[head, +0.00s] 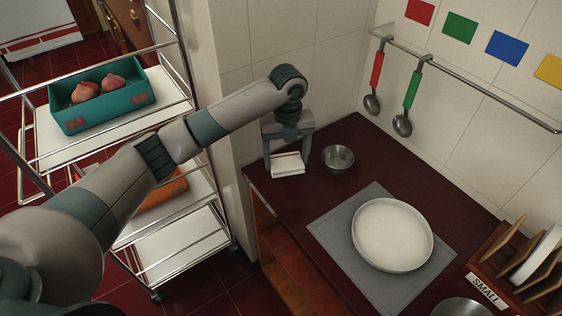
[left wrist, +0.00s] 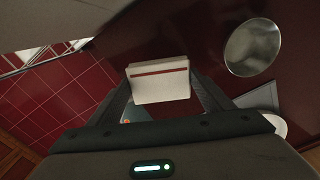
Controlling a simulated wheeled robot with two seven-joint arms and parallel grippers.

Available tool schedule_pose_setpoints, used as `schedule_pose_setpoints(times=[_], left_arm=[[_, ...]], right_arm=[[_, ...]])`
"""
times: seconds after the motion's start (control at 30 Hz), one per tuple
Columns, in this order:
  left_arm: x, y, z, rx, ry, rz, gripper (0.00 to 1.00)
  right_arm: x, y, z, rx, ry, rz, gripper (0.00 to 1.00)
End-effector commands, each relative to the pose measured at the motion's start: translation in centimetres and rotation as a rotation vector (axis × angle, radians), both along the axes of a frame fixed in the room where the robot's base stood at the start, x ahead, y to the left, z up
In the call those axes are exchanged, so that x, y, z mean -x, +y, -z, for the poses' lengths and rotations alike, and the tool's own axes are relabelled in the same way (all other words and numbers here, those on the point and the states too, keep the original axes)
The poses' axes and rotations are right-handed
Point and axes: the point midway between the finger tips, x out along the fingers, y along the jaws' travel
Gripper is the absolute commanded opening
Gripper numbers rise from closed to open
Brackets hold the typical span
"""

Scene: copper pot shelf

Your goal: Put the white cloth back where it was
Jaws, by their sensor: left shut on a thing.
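The white cloth (head: 288,164) is a small folded piece at the back left corner of the dark red counter (head: 330,210). It also shows in the left wrist view (left wrist: 160,88), with a red stripe across it. My left gripper (head: 287,160) points down and is shut on the cloth, one finger on each side. I cannot tell whether the cloth touches the counter top. My right gripper is not in view.
A metal bowl (head: 339,158) stands just right of the cloth. A white dish (head: 392,235) sits on a grey mat (head: 328,229). A rack (head: 488,250) labelled SMALL is at right. Ladles (head: 403,125) hang from a rail. A wire shelf with a teal box (head: 100,100) stands left.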

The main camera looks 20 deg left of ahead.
Motion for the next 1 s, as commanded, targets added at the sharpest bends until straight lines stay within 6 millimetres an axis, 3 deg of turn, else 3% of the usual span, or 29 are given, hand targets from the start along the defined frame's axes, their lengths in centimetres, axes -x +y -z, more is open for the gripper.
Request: schedule_pose_setpoints(times=[0.2,0.67,1.0], left_arm=[[-1.4,1.9,1.3,0.0,-0.001,0.0,0.56],[-1.5,2.0,1.9,0.0,0.0,0.0,0.56],[-1.5,2.0,5.3,0.0,0.0,0.0,0.56]], right_arm=[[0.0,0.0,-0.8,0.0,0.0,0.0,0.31],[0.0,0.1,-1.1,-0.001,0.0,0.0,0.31],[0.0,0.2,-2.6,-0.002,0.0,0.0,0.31]])
